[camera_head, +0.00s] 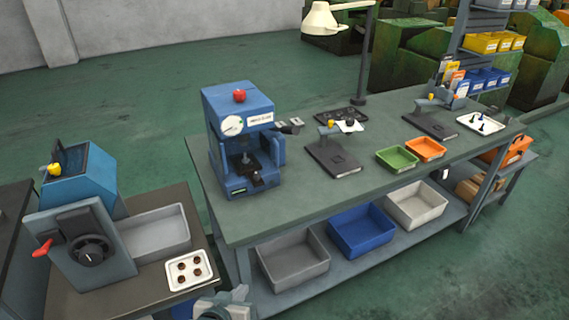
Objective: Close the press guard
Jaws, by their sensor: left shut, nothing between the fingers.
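A blue bench press (265,116) stands at the left end of the long workbench. It has a red knob on top, a round white dial and a white label on its front. Its front opening is uncovered, and the dark tooling inside shows. A small grey and dark part sticks out from its right side; I cannot tell whether this is the guard. My left gripper (238,294) is at the bottom edge, partly cut off, shut and empty. In the picture it lies below the press, in front of the workbench and apart from the press. My right gripper is not in view.
The workbench (300,210) also carries dark fixtures, a green tray (397,158) and an orange tray (425,149). Bins sit on its lower shelf. At left, another blue machine (85,180) with a red handle stands beside a grey bin and white tray (189,285).

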